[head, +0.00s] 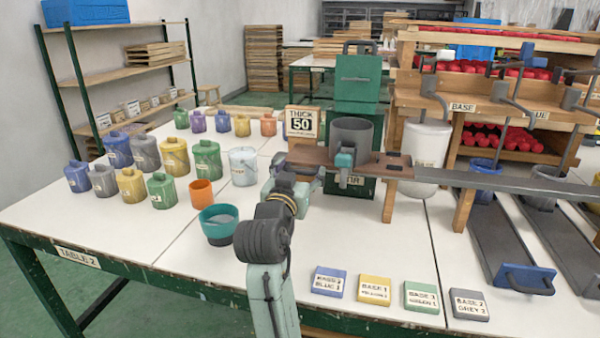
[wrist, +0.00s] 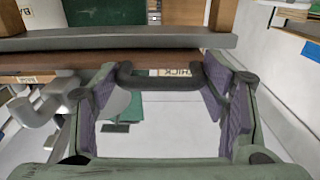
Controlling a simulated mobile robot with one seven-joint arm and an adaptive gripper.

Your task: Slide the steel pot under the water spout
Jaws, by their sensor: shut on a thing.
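The steel pot (head: 351,131) is a dark grey open cylinder, standing at the brown wooden ledge (head: 398,168) in front of the green water tank (head: 360,78). The pot's body is not clear in the wrist view.
A long grey rail (head: 510,184) runs right from the ledge, beside a white hanging vessel (head: 424,152). Several coloured pots stand to the left. A teal bowl (head: 219,219) and an orange cup (head: 201,193) are near my arm. Labelled tiles (head: 375,290) lie at the front.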

